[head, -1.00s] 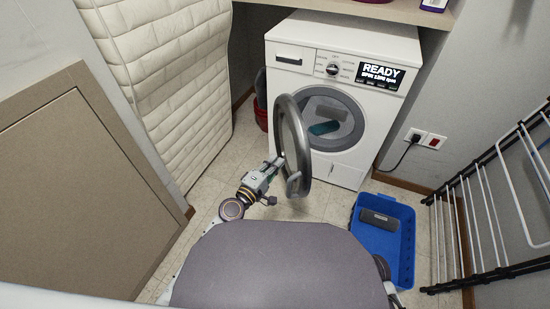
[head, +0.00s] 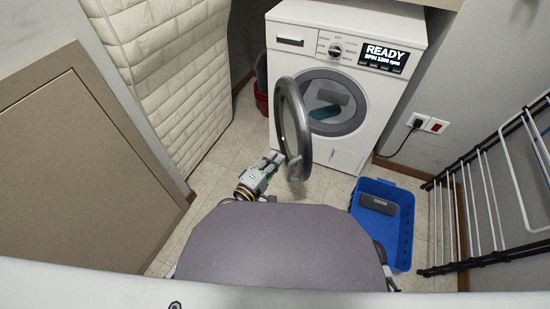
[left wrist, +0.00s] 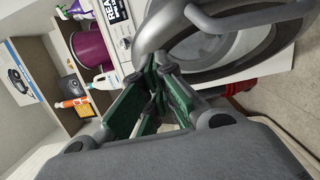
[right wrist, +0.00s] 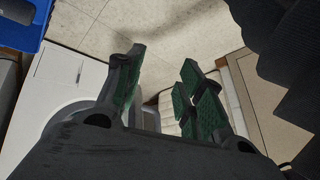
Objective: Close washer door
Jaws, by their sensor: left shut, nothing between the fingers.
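The white washer (head: 360,40) stands at the back with its display reading READY. Its round grey-rimmed door (head: 304,130) stands open, swung out toward me from the left side of the opening. Items lie inside the drum (head: 328,102). My left gripper (head: 278,158) is shut and empty, close beside the lower left of the door rim; I cannot tell if it touches. In the left wrist view, the shut fingertips (left wrist: 160,66) are close to the grey door (left wrist: 160,32). My right gripper (right wrist: 160,70) is open and empty, seen only in its wrist view.
A blue tray (head: 402,240) with a grey item lies on the floor at right. A drying rack (head: 475,190) stands along the right wall. A padded cream mattress (head: 165,80) leans at left. A red bucket (head: 262,101) is beside the washer. Floor between is narrow.

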